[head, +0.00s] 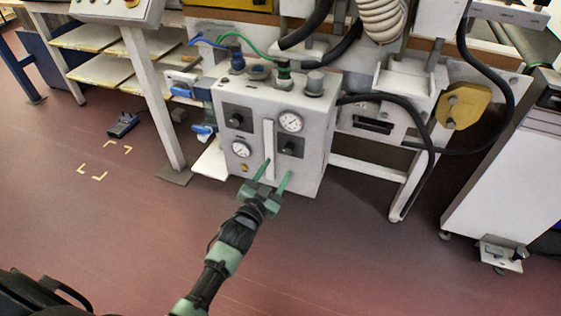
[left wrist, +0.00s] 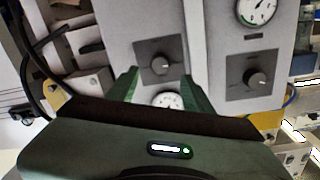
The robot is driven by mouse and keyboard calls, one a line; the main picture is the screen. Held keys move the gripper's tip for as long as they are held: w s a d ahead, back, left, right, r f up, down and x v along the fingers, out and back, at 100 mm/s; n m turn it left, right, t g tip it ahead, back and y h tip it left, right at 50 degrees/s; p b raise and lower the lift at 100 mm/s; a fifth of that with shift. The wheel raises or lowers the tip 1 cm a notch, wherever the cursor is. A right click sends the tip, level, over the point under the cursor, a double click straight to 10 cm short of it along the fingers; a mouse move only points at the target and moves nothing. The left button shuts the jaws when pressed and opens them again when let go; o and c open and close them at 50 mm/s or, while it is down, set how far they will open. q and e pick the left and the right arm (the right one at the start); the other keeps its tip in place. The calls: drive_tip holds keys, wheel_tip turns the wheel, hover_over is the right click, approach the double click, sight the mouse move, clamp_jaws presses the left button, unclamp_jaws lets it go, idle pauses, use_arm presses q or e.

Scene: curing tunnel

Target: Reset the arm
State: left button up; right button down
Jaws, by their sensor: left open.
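My left arm reaches up from the bottom of the head view. Its green left gripper (head: 273,174) is open and empty, with its two fingers apart in front of the lower face of a white control box (head: 262,118). In the left wrist view the left gripper (left wrist: 162,88) has its fingers spread, with a dial gauge (left wrist: 168,100) and a black knob (left wrist: 160,65) showing between or just beyond them. No contact with the box can be made out. My right gripper is in neither view.
The box carries gauges, knobs and a vertical white strip (head: 268,140). Black hoses (head: 400,97) hang at its right. A white wheeled cabinet (head: 500,185) stands far right. Reddish floor (head: 110,220) in front is clear.

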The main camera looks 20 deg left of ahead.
use_arm(q)
drive_tip(key=shift+s, duration=0.35)
